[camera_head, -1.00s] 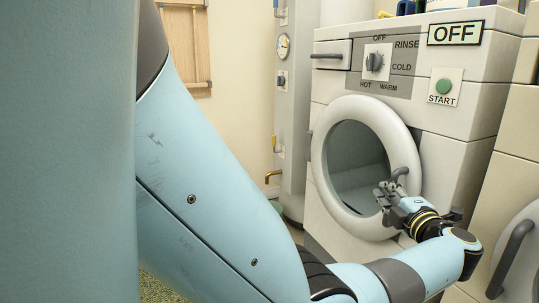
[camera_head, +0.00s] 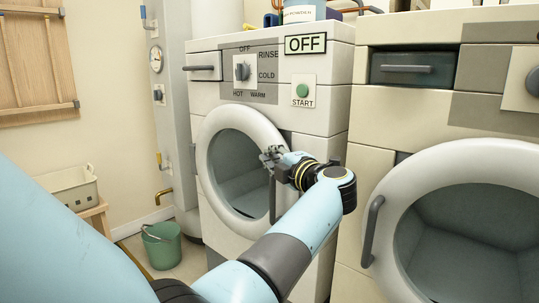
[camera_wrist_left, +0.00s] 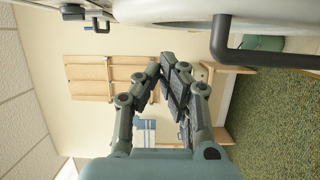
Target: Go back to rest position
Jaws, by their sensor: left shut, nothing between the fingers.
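My left gripper (camera_head: 270,155) is in front of the round door of the washing machine (camera_head: 318,150) in the head view. Its fingers are shut with nothing between them. In the left wrist view the fingertips (camera_wrist_left: 168,70) meet, and the wall and a wooden rack show behind them. The washer door (camera_head: 222,118) is closed, and its dark handle (camera_head: 272,200) is just below the gripper. I cannot tell whether the gripper touches the door. My right gripper is not in view.
A second machine (camera_head: 400,130) with a large round door and a protruding handle (camera_head: 371,232) stands at the right. A green bucket (camera_head: 161,248) is on the floor at left, by a low bench with a white basket (camera_head: 70,188).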

